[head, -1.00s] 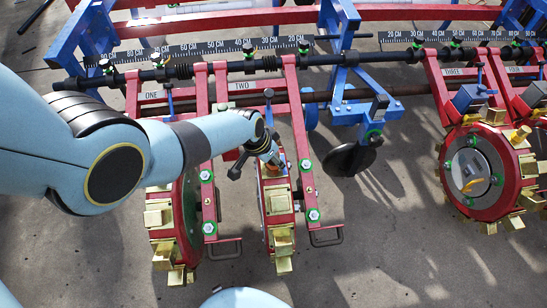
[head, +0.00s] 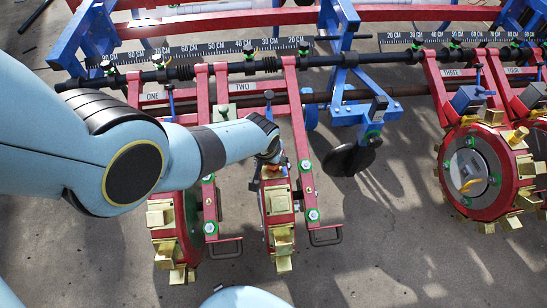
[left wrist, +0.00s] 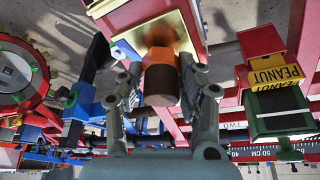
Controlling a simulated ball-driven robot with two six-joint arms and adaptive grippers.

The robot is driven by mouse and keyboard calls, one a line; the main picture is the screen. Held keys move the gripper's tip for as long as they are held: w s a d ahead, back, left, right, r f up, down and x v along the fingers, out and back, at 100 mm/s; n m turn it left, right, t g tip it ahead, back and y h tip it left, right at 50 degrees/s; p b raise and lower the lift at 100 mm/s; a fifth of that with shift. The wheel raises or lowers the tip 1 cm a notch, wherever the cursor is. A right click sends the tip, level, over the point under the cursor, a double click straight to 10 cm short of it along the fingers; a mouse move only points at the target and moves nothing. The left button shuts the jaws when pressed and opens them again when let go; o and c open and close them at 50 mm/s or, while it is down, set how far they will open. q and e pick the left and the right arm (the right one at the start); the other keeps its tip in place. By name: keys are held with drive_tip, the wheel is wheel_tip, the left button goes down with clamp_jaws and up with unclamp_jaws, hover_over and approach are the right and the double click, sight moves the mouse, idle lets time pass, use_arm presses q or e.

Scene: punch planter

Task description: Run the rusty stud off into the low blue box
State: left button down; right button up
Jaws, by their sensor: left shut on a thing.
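The rusty stud (left wrist: 160,86) shows in the left wrist view as a short brown cylinder with an orange part behind it, in front of a brass-coloured plate. My left gripper (left wrist: 160,98) has one finger on each side of the brown cylinder and is shut on it. In the head view my left gripper (head: 272,154) is at the top of the red wheel under row TWO, mostly hidden by my own wrist. A low blue box cannot be picked out for certain. My right gripper is in neither view.
Red planter wheels with brass punches stand close by, one left (head: 178,225) and one at right (head: 475,170). A blue hopper (head: 470,98) sits above the right wheel. A green PEANUT hopper (left wrist: 280,112) is beside the gripper. Bare concrete (head: 390,250) lies in front.

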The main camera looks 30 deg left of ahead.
use_arm(q)
drive_tip(key=shift+w+r+p, duration=0.1)
drive_tip(key=shift+r+p, duration=2.8)
drive_tip(key=shift+r, duration=0.4)
